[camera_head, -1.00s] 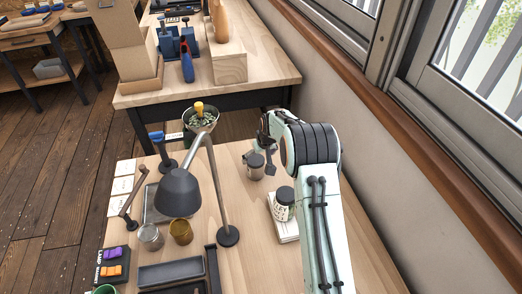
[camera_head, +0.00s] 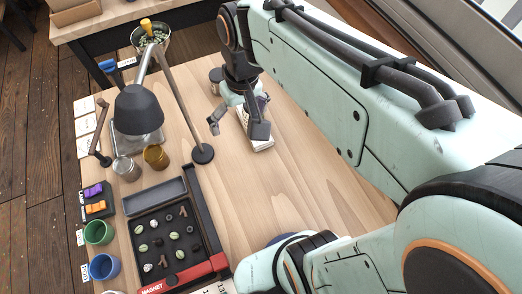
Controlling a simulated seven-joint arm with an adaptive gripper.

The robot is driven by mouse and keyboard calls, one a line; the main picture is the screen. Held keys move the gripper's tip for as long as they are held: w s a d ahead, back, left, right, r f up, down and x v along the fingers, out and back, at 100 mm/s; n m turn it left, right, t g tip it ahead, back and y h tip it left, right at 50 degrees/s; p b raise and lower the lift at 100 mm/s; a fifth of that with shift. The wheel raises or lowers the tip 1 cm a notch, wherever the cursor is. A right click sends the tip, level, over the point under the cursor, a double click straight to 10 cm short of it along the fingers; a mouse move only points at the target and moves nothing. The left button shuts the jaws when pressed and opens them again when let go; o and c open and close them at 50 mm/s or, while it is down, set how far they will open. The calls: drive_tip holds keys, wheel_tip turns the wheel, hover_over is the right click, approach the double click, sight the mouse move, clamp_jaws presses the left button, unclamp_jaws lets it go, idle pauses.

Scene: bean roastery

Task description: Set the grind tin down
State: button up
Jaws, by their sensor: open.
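My gripper (camera_head: 236,129) reaches down over the far middle of the wooden table, with its two fingers spread apart. It is beside a white stack (camera_head: 259,142), and the right finger is in front of part of this stack. A grey tin (camera_head: 215,80) with a dark lid stands just behind and left of my gripper, partly covered by it. A pale jar with a dark lid stood on the stack earlier; it is now mostly or fully hidden by my gripper. I cannot tell which of the two is the grind tin.
A desk lamp (camera_head: 139,110) arches left of my gripper. A glass jar (camera_head: 126,168) and an amber jar (camera_head: 156,157) stand below it. A dark compartment tray (camera_head: 189,199) with small pieces lies nearer. The table's middle right (camera_head: 290,170) is bare.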

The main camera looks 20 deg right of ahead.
drive_tip(key=s+f+g, duration=0.1)
drive_tip(key=s, duration=1.2)
drive_tip(key=shift+s+a+f, duration=0.15)
drive_tip(key=shift+a+f, duration=0.15)
drive_tip(key=shift+a, duration=0.05)
